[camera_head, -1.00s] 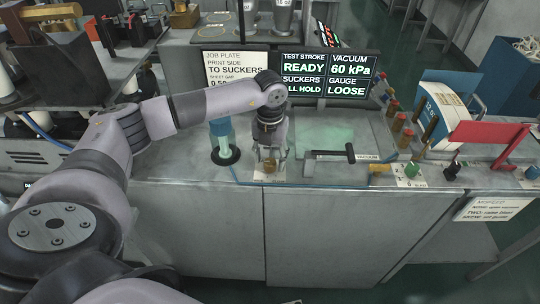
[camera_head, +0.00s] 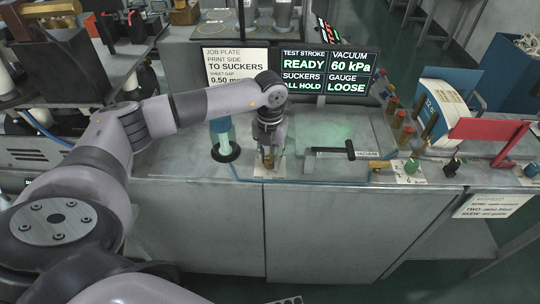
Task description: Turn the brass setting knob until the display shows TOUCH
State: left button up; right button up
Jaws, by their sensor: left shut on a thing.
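The brass setting knob (camera_head: 269,164) sits on a small pale label plate near the front edge of the grey bench. My left gripper (camera_head: 269,160) points down over it and is shut on it, its fingers hiding most of the knob. The dark display (camera_head: 328,72) at the back of the bench reads TEST STROKE READY, VACUUM 60 kPa, GAUGE LOOSE, and a SUCKERS line partly covered by my left wrist, ending in "LL HOLD". My right gripper does not show.
A job plate sign (camera_head: 232,62) stands left of the display. A black vacuum lever (camera_head: 340,151) lies to the right. A green knob (camera_head: 411,167) and a red bracket (camera_head: 487,130) stand further right.

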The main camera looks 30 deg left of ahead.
pick_arm(q)
jog(key=shift+c, duration=1)
jog(key=m+b, duration=0.3)
jog(key=shift+f, duration=0.15)
jog(key=m+b, duration=0.2)
jog(key=shift+m, duration=0.4)
jog(key=shift+m+b, duration=0.65)
jog(key=shift+m, duration=0.25)
jog(key=shift+r, duration=0.2)
jog(key=o, duration=1.2)
jog(key=shift+c, duration=0.2)
